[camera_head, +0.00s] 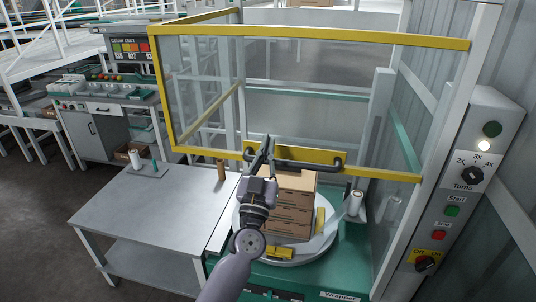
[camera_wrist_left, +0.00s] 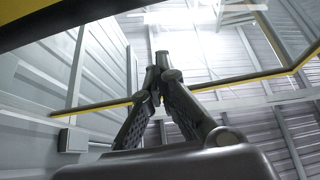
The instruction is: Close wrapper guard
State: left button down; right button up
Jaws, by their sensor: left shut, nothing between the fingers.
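The wrapper guard is a clear panel in a yellow frame (camera_head: 310,37), standing open with its lower rail (camera_head: 390,172) raised in front of the stacked cartons. A dark bar handle (camera_head: 312,164) is fixed on a yellow plate on the lower rail. My left gripper (camera_head: 266,140) is shut and empty at the left end of the handle; I cannot tell whether it touches. In the left wrist view the closed fingers (camera_wrist_left: 159,62) point up, with yellow frame bars (camera_wrist_left: 235,76) behind them. My right gripper is out of view.
Cartons (camera_head: 291,206) stand on the round turntable (camera_head: 297,259). A film roll (camera_head: 354,203) stands at its right. A metal table (camera_head: 150,206) is on the left. The control post (camera_head: 468,190) with buttons and knobs is on the right.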

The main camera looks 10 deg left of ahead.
pick_arm(q)
jog(key=f, duration=0.4)
jog(key=shift+w+b, duration=0.3)
jog(key=shift+b, duration=0.1)
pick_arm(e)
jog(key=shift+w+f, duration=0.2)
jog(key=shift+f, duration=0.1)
pick_arm(q)
jog(key=shift+f, duration=0.1)
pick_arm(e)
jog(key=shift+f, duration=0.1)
